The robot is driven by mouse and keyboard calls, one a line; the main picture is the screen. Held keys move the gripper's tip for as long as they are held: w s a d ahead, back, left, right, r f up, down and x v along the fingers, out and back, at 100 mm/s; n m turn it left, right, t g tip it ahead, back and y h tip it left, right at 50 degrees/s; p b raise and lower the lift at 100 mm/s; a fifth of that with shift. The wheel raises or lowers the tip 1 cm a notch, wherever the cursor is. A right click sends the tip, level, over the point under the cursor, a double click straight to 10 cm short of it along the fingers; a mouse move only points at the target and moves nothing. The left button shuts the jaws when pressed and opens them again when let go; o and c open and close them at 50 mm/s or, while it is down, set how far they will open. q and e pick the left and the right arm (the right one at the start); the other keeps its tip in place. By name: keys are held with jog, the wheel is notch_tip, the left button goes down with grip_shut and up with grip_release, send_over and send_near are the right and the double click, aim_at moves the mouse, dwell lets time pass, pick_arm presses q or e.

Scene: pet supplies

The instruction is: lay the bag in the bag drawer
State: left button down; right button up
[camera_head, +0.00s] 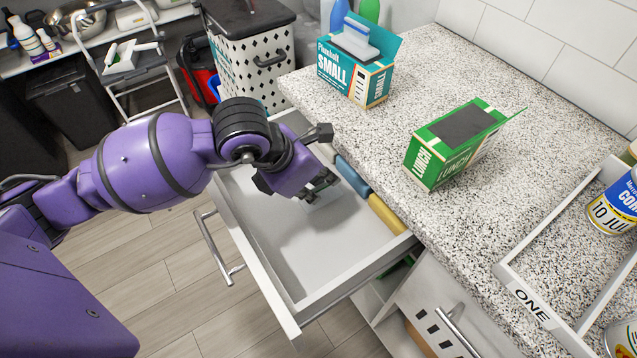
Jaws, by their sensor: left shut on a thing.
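The drawer (315,244) is pulled out from under the speckled counter, its pale inside mostly bare. My left gripper (322,188) reaches down into its back part. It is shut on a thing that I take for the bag. The hand and the dark fingers hide almost all of it, so I cannot make out its shape or whether it touches the drawer floor. My right gripper is not in view.
On the counter (395,135) stand a teal SMALL box (345,78) and a green LUNCH box (440,165), both open. A white tray marked ONE (530,300) with cans is at the right. A dotted bin (250,70) stands behind the drawer.

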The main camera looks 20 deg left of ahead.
pick_arm(q)
jog(key=shift+f, duration=0.3)
jog(key=c, duration=1.9)
grip_release()
jog(key=shift+c, duration=0.2)
jog(key=v, duration=1.2)
jog(key=shift+p, duration=0.4)
